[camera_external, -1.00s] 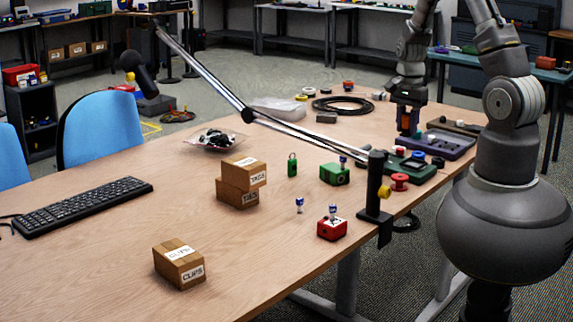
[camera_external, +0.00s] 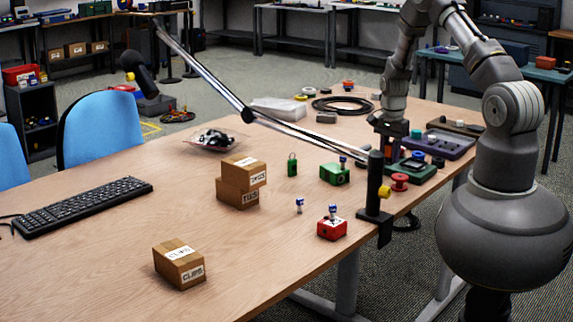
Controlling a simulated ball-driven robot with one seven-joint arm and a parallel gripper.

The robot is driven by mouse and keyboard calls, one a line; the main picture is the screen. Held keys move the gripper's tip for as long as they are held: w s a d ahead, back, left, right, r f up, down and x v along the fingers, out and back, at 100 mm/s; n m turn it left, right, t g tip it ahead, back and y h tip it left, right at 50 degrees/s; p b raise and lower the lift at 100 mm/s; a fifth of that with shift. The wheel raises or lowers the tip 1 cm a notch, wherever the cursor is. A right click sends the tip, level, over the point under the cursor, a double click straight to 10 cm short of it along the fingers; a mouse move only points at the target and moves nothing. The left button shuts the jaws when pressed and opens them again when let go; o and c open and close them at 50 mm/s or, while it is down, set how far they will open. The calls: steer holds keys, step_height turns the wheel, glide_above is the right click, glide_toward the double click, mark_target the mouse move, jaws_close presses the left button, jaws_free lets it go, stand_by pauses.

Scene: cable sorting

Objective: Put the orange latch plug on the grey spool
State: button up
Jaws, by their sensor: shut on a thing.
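My gripper (camera_external: 387,153) is low over the left end of the green tray (camera_external: 424,173), left of the blue round piece (camera_external: 418,155). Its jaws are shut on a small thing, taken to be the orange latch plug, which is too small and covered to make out. The grey spool cannot be told apart clearly; a pale round piece at the tray's left end is now mostly hidden by my gripper and the lamp post. I cannot tell whether the held thing touches anything.
A black clamp post (camera_external: 375,190) with a long lamp arm stands close in front of my gripper. A red spool (camera_external: 400,182), a green box (camera_external: 334,174) and a purple tray (camera_external: 452,146) are near. A red box (camera_external: 332,229) stands nearer the front.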

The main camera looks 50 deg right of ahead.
steer(key=w+d, duration=0.1)
steer(key=w, duration=0.1)
steer(key=w+d+b, duration=0.1)
steer(key=w, duration=0.1)
steer(key=w+d, duration=0.1)
steer(key=w, duration=0.1)
steer(key=shift+w+f, duration=0.15)
steer(key=shift+f, duration=0.25)
jaws_close()
step_height(320, 180, down, 4)
steer(key=shift+w+r+b, duration=0.1)
steer(key=shift+r+b, duration=0.1)
steer(key=shift+b, duration=0.9)
steer(key=shift+r, duration=0.15)
steer(key=o, duration=1)
jaws_free()
steer(key=shift+o, duration=0.2)
step_height(320, 180, up, 12)
steer(key=p, duration=0.4)
